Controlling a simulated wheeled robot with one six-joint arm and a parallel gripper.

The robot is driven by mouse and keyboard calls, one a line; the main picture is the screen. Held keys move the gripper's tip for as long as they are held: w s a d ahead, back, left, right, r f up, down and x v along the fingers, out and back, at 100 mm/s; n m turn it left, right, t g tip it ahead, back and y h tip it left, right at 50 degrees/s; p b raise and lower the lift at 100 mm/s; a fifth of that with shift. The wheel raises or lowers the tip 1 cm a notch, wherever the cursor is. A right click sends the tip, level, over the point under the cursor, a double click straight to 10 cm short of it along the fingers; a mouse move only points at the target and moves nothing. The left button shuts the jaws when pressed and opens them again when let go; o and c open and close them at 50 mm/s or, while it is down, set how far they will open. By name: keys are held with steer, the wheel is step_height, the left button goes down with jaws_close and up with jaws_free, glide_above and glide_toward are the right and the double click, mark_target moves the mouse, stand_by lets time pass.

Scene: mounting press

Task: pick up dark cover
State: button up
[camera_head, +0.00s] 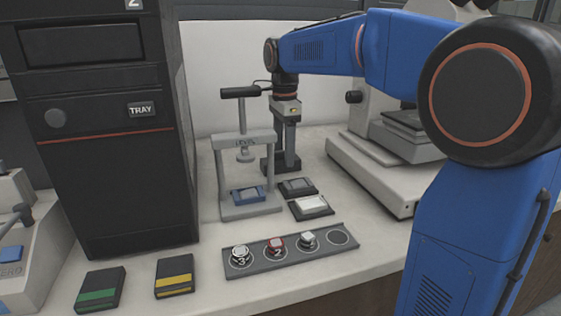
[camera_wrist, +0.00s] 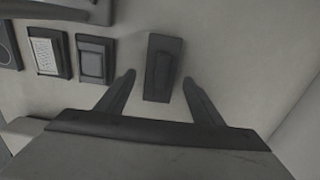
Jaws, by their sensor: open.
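The dark cover (camera_wrist: 162,66), a dark rectangular block with a raised middle, lies on the pale bench in the wrist view. My gripper (camera_wrist: 159,77) is open, with one finger on each side of the cover and a visible gap on both sides. The fingers point down towards the bench, and I cannot tell their exact height above it. In the head view my gripper (camera_head: 281,165) hangs behind and to the right of the press. There the cover is hard to make out among the dark fingers.
The grey press (camera_head: 245,140) stands left of my gripper. Two dark-framed trays, one grey (camera_head: 297,186) and one with a white block (camera_head: 312,205), lie in front. A strip with round pieces (camera_head: 290,249) lies nearer. A microscope (camera_head: 390,150) stands right.

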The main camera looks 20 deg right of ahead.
steer(key=shift+f, duration=0.45)
steer(key=c, duration=1.2)
steer(key=shift+o, duration=0.2)
steer(key=shift+r, duration=0.1)
